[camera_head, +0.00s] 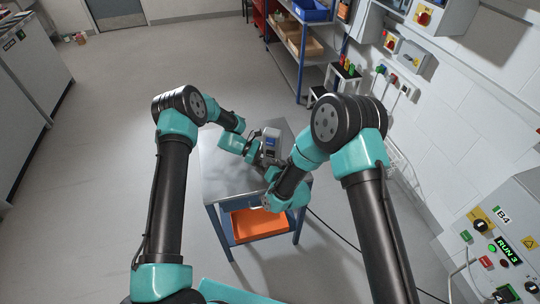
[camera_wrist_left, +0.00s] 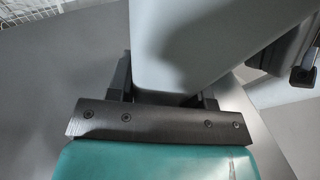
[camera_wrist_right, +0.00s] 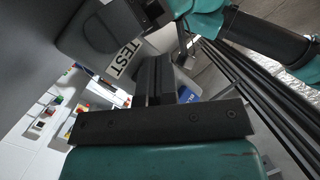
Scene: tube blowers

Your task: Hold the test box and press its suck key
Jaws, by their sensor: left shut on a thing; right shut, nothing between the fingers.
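In the right wrist view a white "TEST" label (camera_wrist_right: 123,58) shows on the box at upper left. My right gripper (camera_wrist_right: 155,75) is shut and empty, close to the box; whether its tips touch it I cannot tell. The suck key cannot be made out.
The grey metal table (camera_head: 222,180) stands under both grippers, with an orange bin (camera_head: 258,223) below its top. A blue shelf rack (camera_head: 300,50) with bins stands behind. Control boxes (camera_head: 500,240) line the right wall. A cable runs across the floor at right.

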